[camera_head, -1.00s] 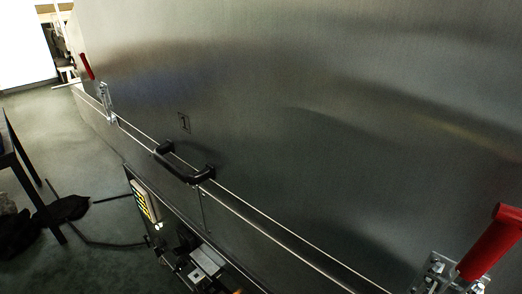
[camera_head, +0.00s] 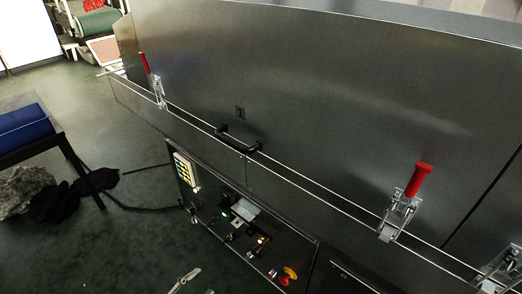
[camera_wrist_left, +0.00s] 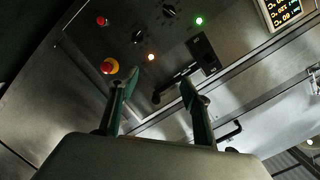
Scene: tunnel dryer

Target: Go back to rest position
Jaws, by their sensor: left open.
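My left gripper (camera_head: 193,282) just shows at the bottom edge of the head view, in front of the control panel; most of it is cut off. In the left wrist view, its two green fingers (camera_wrist_left: 158,80) stand apart with nothing between them. The dryer's control panel (camera_wrist_left: 150,35) lies beyond the fingers, with a red and yellow button (camera_wrist_left: 109,66) by the left finger. My right gripper is in neither current view.
The steel dryer cover (camera_head: 320,110) has a black handle (camera_head: 237,142) and red clamps, one at left (camera_head: 145,63) and one at right (camera_head: 418,180). A table with a blue top (camera_head: 22,128) and dark bundles (camera_head: 55,200) stand at left. Green floor (camera_head: 120,145) between is mostly clear.

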